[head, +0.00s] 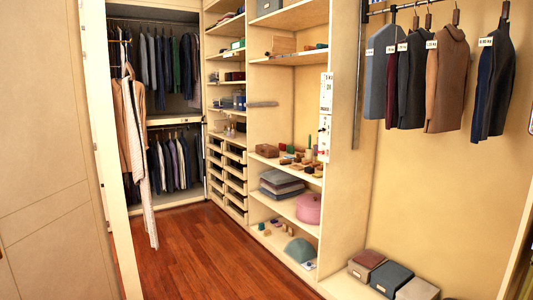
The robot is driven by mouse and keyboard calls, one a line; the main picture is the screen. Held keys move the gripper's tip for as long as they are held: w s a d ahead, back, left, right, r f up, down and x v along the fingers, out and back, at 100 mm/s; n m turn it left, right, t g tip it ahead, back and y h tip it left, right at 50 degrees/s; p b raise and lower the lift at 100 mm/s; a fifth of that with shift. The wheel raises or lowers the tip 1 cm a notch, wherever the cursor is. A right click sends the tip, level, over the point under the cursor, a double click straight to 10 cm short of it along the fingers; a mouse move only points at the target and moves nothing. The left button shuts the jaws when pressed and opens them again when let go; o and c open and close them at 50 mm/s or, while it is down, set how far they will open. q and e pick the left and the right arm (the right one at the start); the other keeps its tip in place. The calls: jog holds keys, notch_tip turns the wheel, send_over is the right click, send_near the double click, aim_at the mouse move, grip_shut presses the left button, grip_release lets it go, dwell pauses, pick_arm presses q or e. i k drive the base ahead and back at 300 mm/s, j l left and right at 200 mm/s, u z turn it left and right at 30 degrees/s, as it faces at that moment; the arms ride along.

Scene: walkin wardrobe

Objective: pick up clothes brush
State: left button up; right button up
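I cannot pick out the clothes brush for sure at this distance. Several small brown, red and green items (296,161) lie on the middle shelf of the open shelving, and one of them may be a brush, but they are too small to tell. More small items (265,229) lie on the bottom shelf. Neither of my grippers shows in the head view.
Shelving (285,108) stands at the centre, with folded clothes (281,184) and a pink rounded bag (308,208) below. Jackets (446,80) hang at right above lidded boxes (389,278). Clothes hang at left by a door (45,150). The wooden floor (200,255) is clear.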

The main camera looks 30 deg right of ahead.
aim_at(288, 161)
jog(key=z, duration=0.3)
jog(key=i+z, duration=0.35)
jog(key=i, duration=2.7)
jog(key=i+j, duration=0.1)
jog(key=i, duration=3.6)
jog(key=l+z, duration=0.05)
